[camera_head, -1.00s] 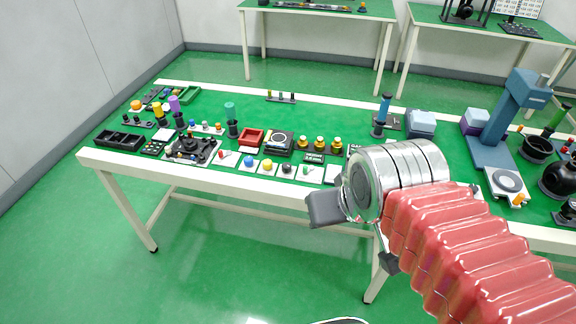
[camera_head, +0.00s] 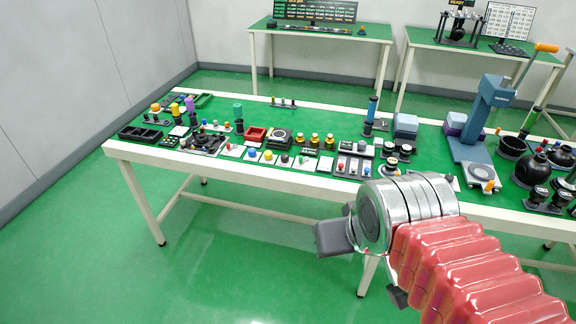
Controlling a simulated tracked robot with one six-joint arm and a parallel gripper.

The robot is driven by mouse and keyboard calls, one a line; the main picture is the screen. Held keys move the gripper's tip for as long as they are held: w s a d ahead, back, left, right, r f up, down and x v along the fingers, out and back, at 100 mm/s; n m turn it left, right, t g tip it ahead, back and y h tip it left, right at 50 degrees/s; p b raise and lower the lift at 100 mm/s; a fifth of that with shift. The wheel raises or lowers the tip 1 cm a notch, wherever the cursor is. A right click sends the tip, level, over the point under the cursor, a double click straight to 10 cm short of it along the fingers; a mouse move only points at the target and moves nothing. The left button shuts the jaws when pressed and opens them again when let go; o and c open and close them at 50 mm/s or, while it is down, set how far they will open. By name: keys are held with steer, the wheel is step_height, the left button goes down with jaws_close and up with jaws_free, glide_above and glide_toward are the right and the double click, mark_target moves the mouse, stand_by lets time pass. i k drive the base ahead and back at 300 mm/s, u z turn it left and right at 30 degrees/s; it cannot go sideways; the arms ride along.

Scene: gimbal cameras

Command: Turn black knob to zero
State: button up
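A small black round knob (camera_head: 285,158) sits on a white plate near the table's front edge, in a row with a blue knob (camera_head: 252,154) and a yellow knob (camera_head: 268,156). It is too small to read any mark or pointer on it. Other black round pieces (camera_head: 389,151) stand farther right, so I cannot tell for sure which is the task's knob. My gripper (camera_head: 362,262) is in front of the table, nearer the camera, apart from all objects. Its dark finger parts show at the left and below the silver wrist; the tips are not clear.
The green table (camera_head: 290,120) is crowded with small devices. A tall blue press (camera_head: 485,115) and black pots (camera_head: 535,165) stand at the right. Green floor (camera_head: 240,260) in front is free.

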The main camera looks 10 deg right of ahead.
mark_target(284, 157)
steer(key=k, duration=0.65)
steer(key=u, duration=0.45)
steer(key=i, duration=0.75)
steer(key=u, duration=0.45)
steer(key=i, duration=1.4)
steer(key=z, duration=0.6)
